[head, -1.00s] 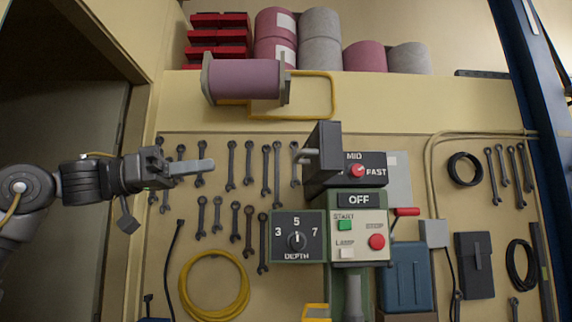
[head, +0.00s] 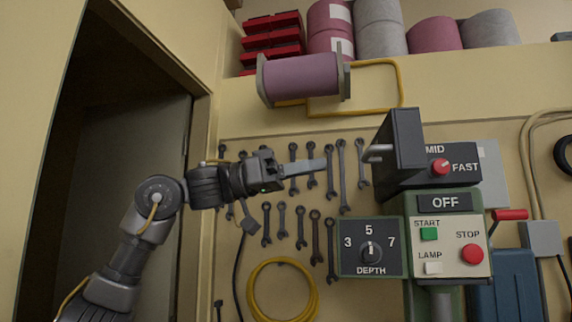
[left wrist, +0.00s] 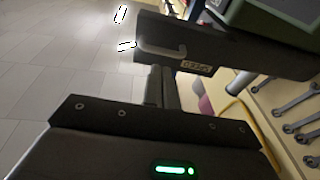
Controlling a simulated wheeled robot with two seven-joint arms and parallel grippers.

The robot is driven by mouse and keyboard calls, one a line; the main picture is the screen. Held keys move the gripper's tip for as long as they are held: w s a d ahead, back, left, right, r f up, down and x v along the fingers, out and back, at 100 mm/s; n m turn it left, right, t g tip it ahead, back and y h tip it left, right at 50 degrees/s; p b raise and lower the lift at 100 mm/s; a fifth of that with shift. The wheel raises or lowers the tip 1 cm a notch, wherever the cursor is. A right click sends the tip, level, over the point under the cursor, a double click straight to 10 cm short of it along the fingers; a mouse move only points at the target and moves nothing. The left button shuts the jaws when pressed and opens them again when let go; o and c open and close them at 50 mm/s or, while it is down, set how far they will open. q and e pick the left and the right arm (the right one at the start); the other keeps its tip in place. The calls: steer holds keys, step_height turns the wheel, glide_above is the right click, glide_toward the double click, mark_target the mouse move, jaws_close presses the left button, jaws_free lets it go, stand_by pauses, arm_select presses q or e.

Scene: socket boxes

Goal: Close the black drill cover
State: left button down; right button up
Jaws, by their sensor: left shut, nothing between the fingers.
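The black drill cover (head: 405,140) stands swung open beside the speed box (head: 445,168) in the head view. Its pale bar handle (head: 376,152) sticks out to the left. The cover also shows in the left wrist view (left wrist: 235,54), with its handle (left wrist: 165,50) and a small label. My left gripper (head: 320,166) is shut and empty. Its fingertips point right, a short gap left of the handle in the head view. My right gripper is in neither view.
The green drill machine carries an OFF display (head: 445,202), a button panel (head: 449,247) and a depth dial box (head: 370,247). Wrenches and a yellow cable coil (head: 283,262) hang on the wall behind. A dark doorway is at left.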

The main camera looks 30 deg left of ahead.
mark_target(365, 155)
arm_select(q)
steer(key=p+x, duration=0.2)
steer(key=x, duration=0.4)
steer(key=shift+d, duration=0.3)
steer(key=shift+r, duration=0.15)
steer(key=shift+d, duration=0.1)
